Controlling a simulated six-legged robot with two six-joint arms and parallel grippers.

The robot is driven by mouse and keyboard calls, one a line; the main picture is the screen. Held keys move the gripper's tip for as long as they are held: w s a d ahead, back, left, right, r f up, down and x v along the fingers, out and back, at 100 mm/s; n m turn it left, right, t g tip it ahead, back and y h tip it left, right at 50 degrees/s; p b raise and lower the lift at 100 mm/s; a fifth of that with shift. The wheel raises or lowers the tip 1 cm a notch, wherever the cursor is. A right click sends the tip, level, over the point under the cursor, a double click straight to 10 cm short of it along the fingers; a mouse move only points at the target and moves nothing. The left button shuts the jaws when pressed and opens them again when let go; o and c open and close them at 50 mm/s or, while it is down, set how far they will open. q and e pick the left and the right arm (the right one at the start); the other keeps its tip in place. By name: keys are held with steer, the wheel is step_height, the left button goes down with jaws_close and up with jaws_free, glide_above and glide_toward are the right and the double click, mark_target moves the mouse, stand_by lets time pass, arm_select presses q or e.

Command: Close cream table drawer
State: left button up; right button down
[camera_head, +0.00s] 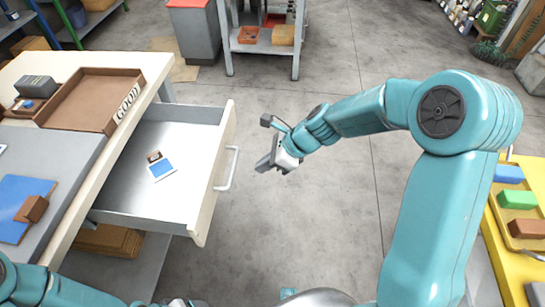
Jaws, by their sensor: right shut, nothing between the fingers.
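The cream table (68,236) stands at the left. Its drawer (218,150) is pulled well out to the right, with a cream front and a light bar handle (233,168) on the outer face. A small blue and white card (160,166) with a brown patch lies inside the drawer. My right gripper (264,163) is shut and empty, to the right of the handle and apart from it in the picture. Part of my left arm shows at the bottom left; its gripper cannot be made out.
A brown tray marked GOOD (92,98) and a dark box (37,86) sit on the table top. A yellow table with coloured blocks (517,199) stands at the right. A grey cart (262,48) stands at the back. The floor between the tables is clear.

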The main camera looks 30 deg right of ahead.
steer(key=w+a+f, duration=0.2)
steer(key=w+a, duration=0.1)
steer(key=a, duration=0.1)
steer(key=shift+a+f, duration=0.4)
steer(key=shift+w, duration=0.1)
steer(key=shift+a, duration=0.1)
